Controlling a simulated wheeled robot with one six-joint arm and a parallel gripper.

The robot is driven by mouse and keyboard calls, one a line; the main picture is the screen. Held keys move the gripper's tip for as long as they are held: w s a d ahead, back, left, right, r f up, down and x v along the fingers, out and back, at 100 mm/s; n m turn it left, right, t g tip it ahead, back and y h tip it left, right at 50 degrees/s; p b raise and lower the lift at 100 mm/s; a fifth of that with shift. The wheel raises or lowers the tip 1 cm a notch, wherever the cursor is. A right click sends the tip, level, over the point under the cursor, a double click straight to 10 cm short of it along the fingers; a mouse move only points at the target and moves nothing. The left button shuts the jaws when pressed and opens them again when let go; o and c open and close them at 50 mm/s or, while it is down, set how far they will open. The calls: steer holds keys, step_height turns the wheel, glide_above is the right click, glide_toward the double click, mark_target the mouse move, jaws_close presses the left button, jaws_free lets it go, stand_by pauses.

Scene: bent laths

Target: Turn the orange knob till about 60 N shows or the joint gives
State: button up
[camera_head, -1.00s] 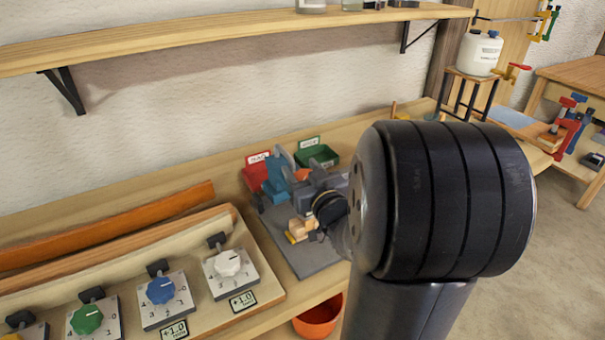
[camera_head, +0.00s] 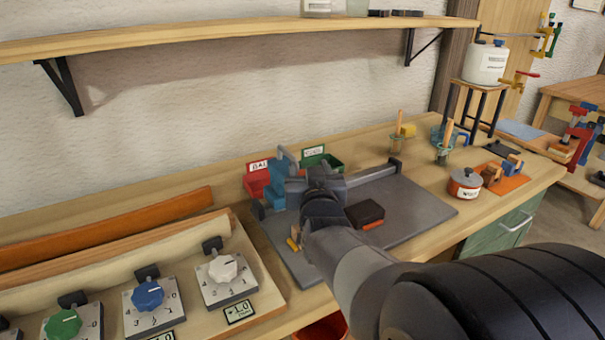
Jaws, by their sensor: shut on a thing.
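My gripper (camera_head: 297,189) is at the blue clamp stand (camera_head: 281,168) on the grey baseplate (camera_head: 410,208). It is shut at the right side of the stand. The orange knob is hidden behind the jaws and my wrist, so its angle cannot be told. A grey bar (camera_head: 372,174) runs right from the stand to an upright at the plate's far edge. A small yellow-orange piece (camera_head: 293,243) shows beside my wrist. No force reading can be made out.
A dark block with an orange edge (camera_head: 366,213) lies on the plate. Red (camera_head: 257,182) and green (camera_head: 322,163) bins stand behind. A dial panel (camera_head: 220,277) is at the left. A lidded pot (camera_head: 465,184) stands at the right. A shelf (camera_head: 220,37) hangs above.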

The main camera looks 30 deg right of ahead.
steer(key=o, duration=1)
steer(key=shift+s+a, duration=0.1)
steer(key=shift+p+v, duration=0.9)
steer(key=shift+v, duration=4.4)
steer(key=shift+b+x, duration=0.85)
steer(key=shift+x, duration=4.55)
